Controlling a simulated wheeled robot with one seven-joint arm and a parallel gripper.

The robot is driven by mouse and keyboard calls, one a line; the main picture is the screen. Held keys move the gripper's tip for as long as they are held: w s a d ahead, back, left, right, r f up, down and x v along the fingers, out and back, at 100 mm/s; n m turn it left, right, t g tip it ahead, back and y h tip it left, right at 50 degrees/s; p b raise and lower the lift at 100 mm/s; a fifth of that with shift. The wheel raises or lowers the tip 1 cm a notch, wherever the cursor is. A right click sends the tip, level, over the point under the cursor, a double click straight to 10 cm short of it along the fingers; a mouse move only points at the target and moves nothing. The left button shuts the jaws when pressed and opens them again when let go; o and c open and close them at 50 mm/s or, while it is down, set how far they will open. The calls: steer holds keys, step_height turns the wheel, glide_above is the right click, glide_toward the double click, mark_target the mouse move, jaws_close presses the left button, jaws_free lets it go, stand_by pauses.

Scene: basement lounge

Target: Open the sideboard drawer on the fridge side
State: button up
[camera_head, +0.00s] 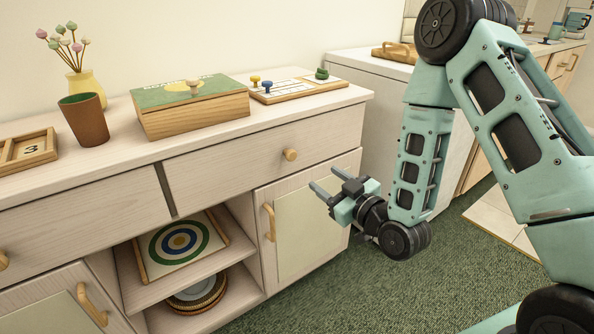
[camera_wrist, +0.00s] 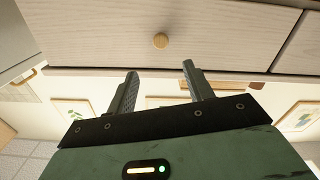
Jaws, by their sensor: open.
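The sideboard (camera_head: 330,98) is pale wood with two drawers along its top. The right drawer (camera_head: 225,168), on the side of the white appliance, is shut flush and has a round wooden knob (camera_head: 290,154). In the wrist view the knob (camera_wrist: 160,40) shows on the drawer front (camera_wrist: 215,35), beyond and between the fingertips. My gripper (camera_head: 324,178) is open and empty, lower and to the right of the knob, in front of the cupboard door. Its two fingers also show apart in the wrist view (camera_wrist: 160,71); neither touches the knob.
A cupboard door (camera_head: 312,222) with a bar handle (camera_head: 269,222) lies below the drawer. A white fridge-like appliance (camera_head: 375,100) stands right of the sideboard. A game box (camera_head: 190,104), brown cup (camera_head: 83,119) and vase (camera_head: 87,86) stand on top. Green carpet (camera_head: 370,290) in front is clear.

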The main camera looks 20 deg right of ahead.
mark_target(293, 156)
steer(key=b, duration=0.3)
steer(key=shift+w+a+f, duration=0.15)
steer(key=shift+w+f, duration=0.15)
steer(key=shift+w, duration=0.05)
steer(key=shift+w+a+b, duration=0.1)
steer(key=shift+b, duration=1.1)
steer(key=x, duration=0.7)
steer(key=b+x, duration=0.1)
steer(key=x, duration=0.3)
steer(key=shift+w+a+r, duration=0.1)
steer(key=shift+w+r, duration=0.15)
steer(key=shift+w, duration=0.05)
steer(key=shift+s, duration=0.1)
jaws_close()
